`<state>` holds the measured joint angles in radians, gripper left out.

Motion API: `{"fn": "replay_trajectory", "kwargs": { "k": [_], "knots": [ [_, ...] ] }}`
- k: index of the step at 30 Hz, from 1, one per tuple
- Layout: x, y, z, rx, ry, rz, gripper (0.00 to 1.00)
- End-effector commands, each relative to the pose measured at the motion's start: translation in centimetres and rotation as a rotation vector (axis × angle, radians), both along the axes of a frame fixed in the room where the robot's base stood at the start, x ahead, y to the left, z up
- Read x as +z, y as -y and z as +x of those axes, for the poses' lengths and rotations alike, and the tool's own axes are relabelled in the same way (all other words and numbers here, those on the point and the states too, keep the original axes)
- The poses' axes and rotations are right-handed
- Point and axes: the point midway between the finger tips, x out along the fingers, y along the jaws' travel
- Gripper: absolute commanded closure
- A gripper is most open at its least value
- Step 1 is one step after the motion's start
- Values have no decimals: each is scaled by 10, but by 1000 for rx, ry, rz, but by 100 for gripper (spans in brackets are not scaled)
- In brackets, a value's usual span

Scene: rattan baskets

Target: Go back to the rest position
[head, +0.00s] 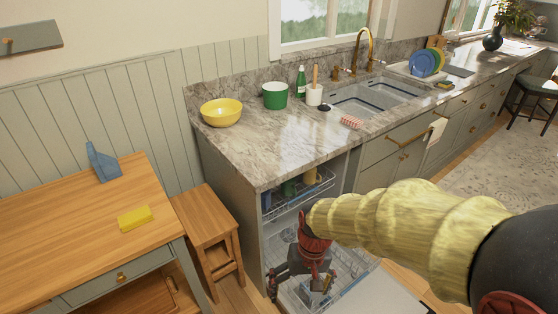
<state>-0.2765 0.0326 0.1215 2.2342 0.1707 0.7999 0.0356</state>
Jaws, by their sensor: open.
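My gripper (301,284) is in the head view at the lower middle, at the end of my yellow-sleeved arm. It points down over the pulled-out lower rack (345,270) of an open dishwasher. Its dark fingers are spread apart. A small light and blue item shows near the fingers; I cannot tell exactly what it is, and it seems to lie in the rack below. The upper rack (322,181) sits inside the dishwasher with several cups or similar items in it. My arm hides part of the dishwasher and its door.
A marble counter (262,160) above the dishwasher holds a yellow bowl (221,112), a green pot (275,96) and a green bottle (301,82). A wooden table (70,215) with a yellow block (134,218) stands at left. A wooden stool (207,225) stands between the table and the dishwasher.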

Motion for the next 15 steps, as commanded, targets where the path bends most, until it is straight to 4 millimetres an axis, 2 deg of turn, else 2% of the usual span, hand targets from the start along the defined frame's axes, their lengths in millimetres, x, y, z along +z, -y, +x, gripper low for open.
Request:
{"fn": "replay_trajectory", "kwargs": {
  "k": [1,3,9,15],
  "knots": [
    [16,12,-8,15,21,-7,7],
    [33,27,-21,33,44,-20,7],
    [77,66,-52,38,128,-56,7],
    [116,97,-74,1,260,-78,7]
  ]
}}
